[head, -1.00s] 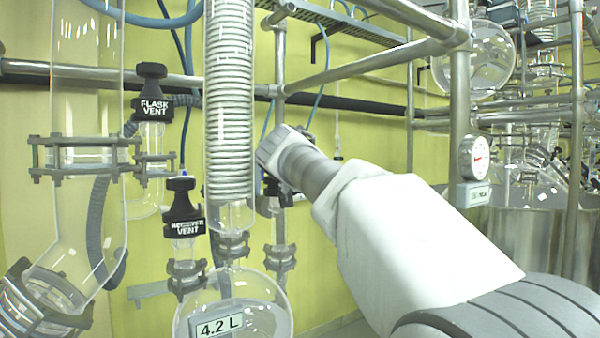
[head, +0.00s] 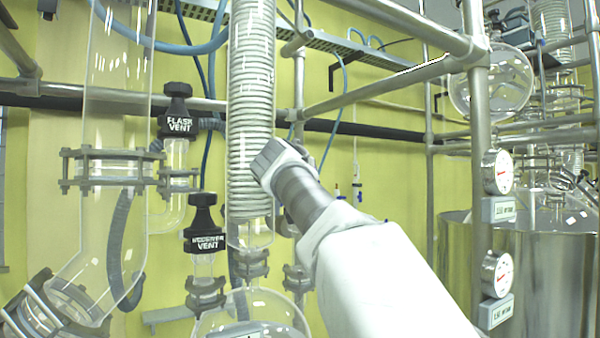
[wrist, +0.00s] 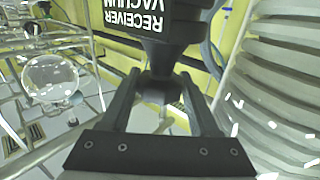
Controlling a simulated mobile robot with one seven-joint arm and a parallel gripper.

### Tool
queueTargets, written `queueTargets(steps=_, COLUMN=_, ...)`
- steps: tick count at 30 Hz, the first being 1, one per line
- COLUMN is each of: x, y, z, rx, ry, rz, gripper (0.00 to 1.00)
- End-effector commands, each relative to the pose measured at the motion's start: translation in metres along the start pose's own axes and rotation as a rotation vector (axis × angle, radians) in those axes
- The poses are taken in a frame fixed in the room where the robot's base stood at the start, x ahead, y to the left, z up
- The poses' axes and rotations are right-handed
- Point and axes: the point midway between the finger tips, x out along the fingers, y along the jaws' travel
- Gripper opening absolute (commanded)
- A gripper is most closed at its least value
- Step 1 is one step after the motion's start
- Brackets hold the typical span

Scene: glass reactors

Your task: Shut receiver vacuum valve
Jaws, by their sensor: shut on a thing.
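The receiver vacuum valve (wrist: 150,22) has a black body with white lettering, upside down at the top of the wrist view. My gripper (wrist: 160,88) has its two black fingers on either side of the valve's narrower dark part and is shut on it. In the head view the valve is hidden behind my wrist, and so are my fingertips. A clamped glass fitting (head: 298,280) shows below my wrist there. Whether the valve is open or shut cannot be told.
The glass coil column (head: 250,100) stands close beside my wrist; its coils (wrist: 275,85) fill the right of the wrist view. The black receiver vent (head: 204,225) and flask vent (head: 177,112) stand left. Metal frame bars (head: 385,85) cross above my arm.

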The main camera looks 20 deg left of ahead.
Motion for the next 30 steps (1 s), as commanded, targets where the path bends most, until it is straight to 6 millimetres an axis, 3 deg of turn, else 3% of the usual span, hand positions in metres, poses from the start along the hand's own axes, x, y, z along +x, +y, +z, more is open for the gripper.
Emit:
queueTargets(steps=1, x=-0.0002, y=0.0002, z=-0.001, rx=0.001, ry=0.002, rz=-0.001, gripper=0.06)
queueTargets(steps=2, x=-0.0002, y=0.0002, z=-0.0011, rx=0.0, ry=0.002, rz=-0.001, gripper=0.64)
queueTargets(steps=7, x=-0.0002, y=0.0, z=-0.001, rx=0.0, ry=0.002, rz=-0.001, gripper=0.92)
queueTargets(steps=30, x=-0.0013, y=0.0012, z=0.0001, rx=0.001, ry=0.001, rz=-0.005, gripper=0.92)
